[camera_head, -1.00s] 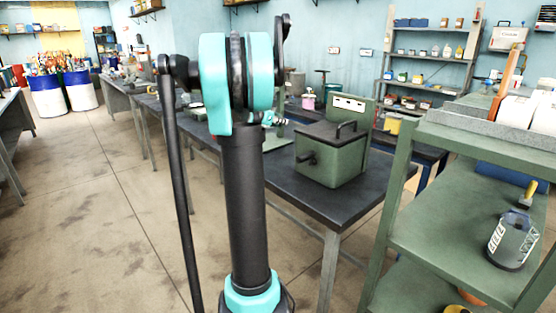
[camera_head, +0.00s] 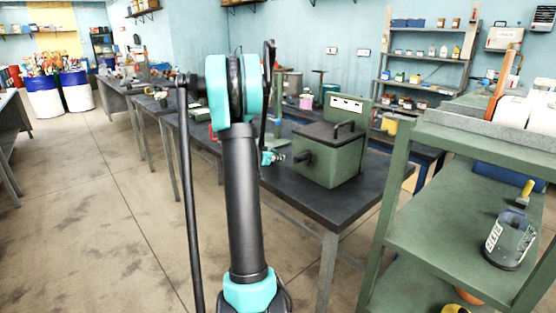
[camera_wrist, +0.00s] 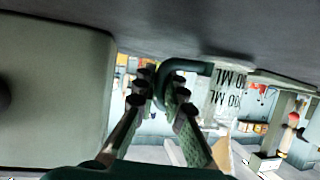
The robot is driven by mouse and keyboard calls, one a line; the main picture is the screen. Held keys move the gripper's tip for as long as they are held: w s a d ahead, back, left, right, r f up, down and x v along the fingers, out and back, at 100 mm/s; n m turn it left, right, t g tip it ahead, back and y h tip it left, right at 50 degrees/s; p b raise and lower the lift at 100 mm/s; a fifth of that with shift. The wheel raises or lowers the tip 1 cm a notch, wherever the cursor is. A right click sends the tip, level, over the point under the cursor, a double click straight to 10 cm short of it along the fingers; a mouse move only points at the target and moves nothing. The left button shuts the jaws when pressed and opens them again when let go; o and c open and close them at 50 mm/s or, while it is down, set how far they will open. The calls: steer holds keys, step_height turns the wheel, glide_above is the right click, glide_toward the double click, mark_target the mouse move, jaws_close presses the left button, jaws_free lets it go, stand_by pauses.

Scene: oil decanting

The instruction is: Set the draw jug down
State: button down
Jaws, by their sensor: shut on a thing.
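The draw jug (camera_wrist: 228,92) shows in the wrist view as a clear body with dark "ML" markings and a dark green curved handle (camera_wrist: 190,67). My gripper (camera_wrist: 157,80) is closed around the handle. The wrist view is upside down, with the dark tabletop along its top edge, close to the jug's base. I cannot tell whether jug and tabletop touch. In the head view my gripper end is low over the dark table (camera_head: 318,212), left of a green box machine; my arm hides the jug there.
The green box machine (camera_head: 325,160) stands close to the right, its side knob facing my arm; it fills the left of the wrist view. The table's front part is bare.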

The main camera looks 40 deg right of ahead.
steer(key=shift+f, duration=0.25)
steer(key=c, duration=1.6)
jaws_free()
steer(key=shift+r, duration=0.1)
steer(key=v, duration=1.2)
steer(key=shift+s, duration=0.1)
steer(key=s+a+f+n+y, duration=0.4)
steer(key=s+a, duration=0.3)
steer(key=a, duration=0.5)
steer(key=s+a+f+n+y, duration=0.4)
steer(key=s+a+f+n, duration=0.2)
steer(key=a, duration=0.6)
steer(key=s+a+f+n+y, duration=0.5)
steer(key=s+a, duration=0.5)
steer(key=a, duration=0.2)
steer(key=shift+f+t, duration=0.3)
steer(key=shift+f, duration=0.1)
